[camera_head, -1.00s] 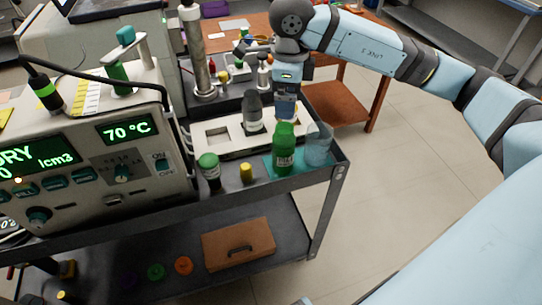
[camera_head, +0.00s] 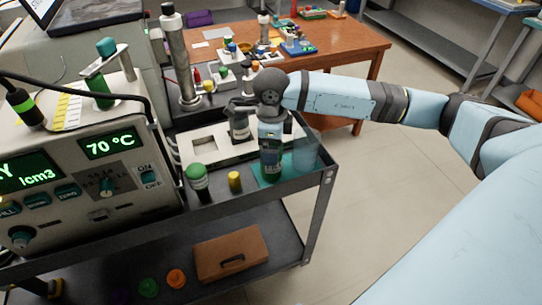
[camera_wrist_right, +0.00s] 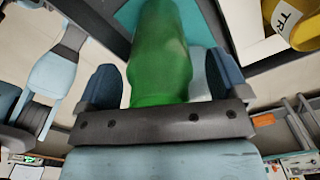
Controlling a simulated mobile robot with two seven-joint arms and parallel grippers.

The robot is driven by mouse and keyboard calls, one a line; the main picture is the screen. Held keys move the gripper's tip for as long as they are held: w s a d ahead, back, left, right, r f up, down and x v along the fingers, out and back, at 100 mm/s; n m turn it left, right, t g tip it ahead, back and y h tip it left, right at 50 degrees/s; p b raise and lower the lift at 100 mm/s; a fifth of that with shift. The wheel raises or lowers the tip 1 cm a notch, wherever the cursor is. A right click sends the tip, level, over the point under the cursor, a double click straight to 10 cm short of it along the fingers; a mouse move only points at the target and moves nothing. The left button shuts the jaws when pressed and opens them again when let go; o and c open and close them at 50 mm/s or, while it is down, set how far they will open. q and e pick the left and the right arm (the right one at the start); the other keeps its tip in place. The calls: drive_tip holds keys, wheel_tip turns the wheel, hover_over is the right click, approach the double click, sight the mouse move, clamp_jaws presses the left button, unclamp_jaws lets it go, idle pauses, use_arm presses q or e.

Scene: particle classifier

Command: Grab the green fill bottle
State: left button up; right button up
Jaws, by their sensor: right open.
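The green fill bottle (camera_wrist_right: 160,55) stands at the near right corner of the cart's top shelf, on a teal mat (camera_head: 262,183). In the head view it is mostly covered by my right gripper (camera_head: 270,142), which points down over it. In the right wrist view the bottle is between the two dark blue fingers of the right gripper (camera_wrist_right: 165,82). The fingers are open, with a visible gap on the bottle's right side. My left gripper is not in view.
A clear beaker (camera_head: 307,150) stands close to the right of the bottle. A green-capped dark bottle (camera_head: 198,183) and a small yellow item (camera_head: 235,181) stand to the left. A grey bottle (camera_head: 239,124) sits in a white tray behind. The instrument box (camera_head: 95,165) fills the left.

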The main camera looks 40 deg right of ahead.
drive_tip(key=shift+f, duration=0.1)
drive_tip(key=c, duration=1.2)
